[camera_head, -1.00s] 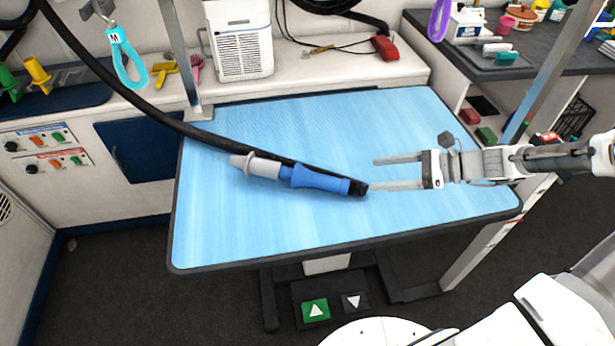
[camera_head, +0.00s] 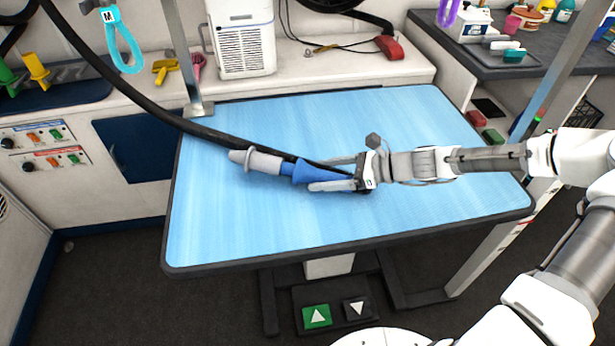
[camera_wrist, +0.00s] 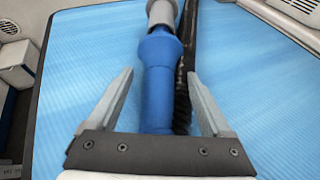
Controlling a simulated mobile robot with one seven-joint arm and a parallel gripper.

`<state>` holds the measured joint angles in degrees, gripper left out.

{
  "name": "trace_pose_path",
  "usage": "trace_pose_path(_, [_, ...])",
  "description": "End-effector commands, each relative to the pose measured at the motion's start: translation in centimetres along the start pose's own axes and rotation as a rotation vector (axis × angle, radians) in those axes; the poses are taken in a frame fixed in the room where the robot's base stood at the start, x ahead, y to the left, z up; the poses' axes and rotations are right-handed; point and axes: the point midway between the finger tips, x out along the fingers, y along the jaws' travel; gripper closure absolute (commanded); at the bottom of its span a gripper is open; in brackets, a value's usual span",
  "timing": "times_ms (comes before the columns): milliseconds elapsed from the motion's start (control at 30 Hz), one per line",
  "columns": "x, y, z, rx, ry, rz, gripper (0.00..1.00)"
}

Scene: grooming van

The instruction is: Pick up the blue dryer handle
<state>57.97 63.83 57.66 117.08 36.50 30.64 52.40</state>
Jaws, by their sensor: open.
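The blue dryer handle (camera_head: 318,177) lies on the blue-topped grooming table (camera_head: 270,230), with a grey nozzle (camera_head: 256,161) at its left end. A black hose runs along behind it. My gripper (camera_head: 332,174) is open around the right part of the handle, one finger on its far side and one on its near side. In the wrist view the handle (camera_wrist: 160,85) runs up between the two open fingers (camera_wrist: 160,95), with a gap to the left finger. The black hose (camera_wrist: 185,75) also lies between the fingers, beside the handle's right side. The handle's right end is hidden by my gripper.
The black hose (camera_head: 120,98) arcs from the upper left down to the table. A metal post (camera_head: 183,60) stands at the table's back left corner. A white boxy appliance (camera_head: 240,40) and a red tool (camera_head: 389,47) sit on the counter behind. The table's front and left are clear.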

Motion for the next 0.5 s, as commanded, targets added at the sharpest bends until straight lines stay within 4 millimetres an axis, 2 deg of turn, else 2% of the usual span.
trace_pose_path(100, [0.75, 0.02, -0.04, 0.000, 0.000, 0.000, 0.16])
trace_pose_path(300, [0.74, 0.00, 0.03, 0.000, 0.000, -0.001, 0.16])
trace_pose_path(367, [0.73, 0.00, 0.03, 0.000, 0.001, -0.001, 0.25])
trace_pose_path(500, [0.72, 0.00, 0.02, 0.000, 0.001, -0.001, 0.50])
